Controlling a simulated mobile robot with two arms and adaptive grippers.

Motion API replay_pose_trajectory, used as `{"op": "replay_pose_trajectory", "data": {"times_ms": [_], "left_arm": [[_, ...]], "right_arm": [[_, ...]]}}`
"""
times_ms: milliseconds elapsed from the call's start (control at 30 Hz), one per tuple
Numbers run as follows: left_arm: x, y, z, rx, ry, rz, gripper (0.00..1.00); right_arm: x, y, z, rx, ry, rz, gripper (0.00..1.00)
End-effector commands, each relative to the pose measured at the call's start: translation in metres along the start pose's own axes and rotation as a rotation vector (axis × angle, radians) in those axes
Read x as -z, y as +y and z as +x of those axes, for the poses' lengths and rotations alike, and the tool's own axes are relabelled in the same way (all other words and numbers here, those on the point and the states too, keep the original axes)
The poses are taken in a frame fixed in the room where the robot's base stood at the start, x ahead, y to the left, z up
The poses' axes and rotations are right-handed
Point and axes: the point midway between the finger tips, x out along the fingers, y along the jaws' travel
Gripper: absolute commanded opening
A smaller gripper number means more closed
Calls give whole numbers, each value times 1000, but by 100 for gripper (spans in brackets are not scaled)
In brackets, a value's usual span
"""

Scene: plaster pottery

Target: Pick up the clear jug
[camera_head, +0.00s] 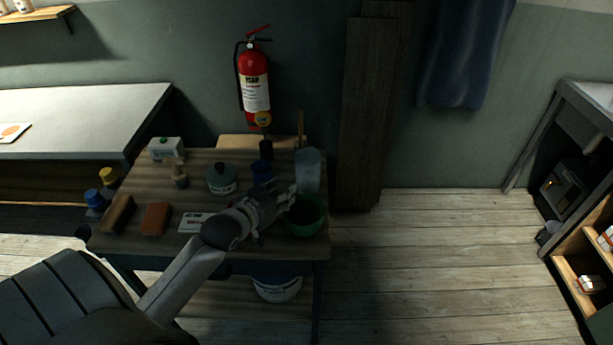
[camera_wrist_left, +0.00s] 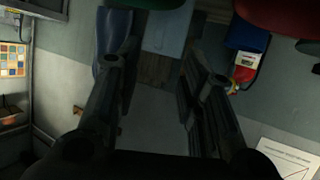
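The clear jug (camera_head: 308,170) stands upright at the right back of the wooden table, a pale translucent cylinder. My left gripper (camera_head: 285,193) is just left of it and in front, at about the jug's height. I cannot tell whether they touch. In the left wrist view, which looks upside down, the two dark fingers (camera_wrist_left: 153,75) are wide apart. A pale bluish translucent shape, apparently the jug (camera_wrist_left: 167,32), shows beyond the gap between them. My left gripper holds nothing visible. My right gripper is not in view.
A green bowl (camera_head: 305,215) stands in front of the jug. A blue cup (camera_head: 262,172) and a dark container (camera_head: 266,149) are to its left. A lidded grey-green pot (camera_head: 221,179), bricks (camera_head: 155,219) and a card (camera_head: 194,222) lie further left. Floor (camera_head: 440,260) right of the table is clear.

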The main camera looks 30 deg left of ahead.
Motion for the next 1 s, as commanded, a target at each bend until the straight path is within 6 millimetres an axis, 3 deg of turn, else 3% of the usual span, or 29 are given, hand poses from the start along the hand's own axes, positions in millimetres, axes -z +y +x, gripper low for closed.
{"op": "replay_pose_trajectory", "data": {"times_ms": [133, 467, 733, 1000], "left_arm": [[1, 0, 21, 0, 0, -1, 36], [-1, 2, 43, 0, -3, -1, 36], [-6, 3, 75, 0, -2, 0, 36], [-8, 4, 85, -1, -2, 1, 36]], "right_arm": [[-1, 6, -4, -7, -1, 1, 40], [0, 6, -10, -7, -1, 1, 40], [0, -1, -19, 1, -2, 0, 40], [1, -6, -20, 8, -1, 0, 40]]}}
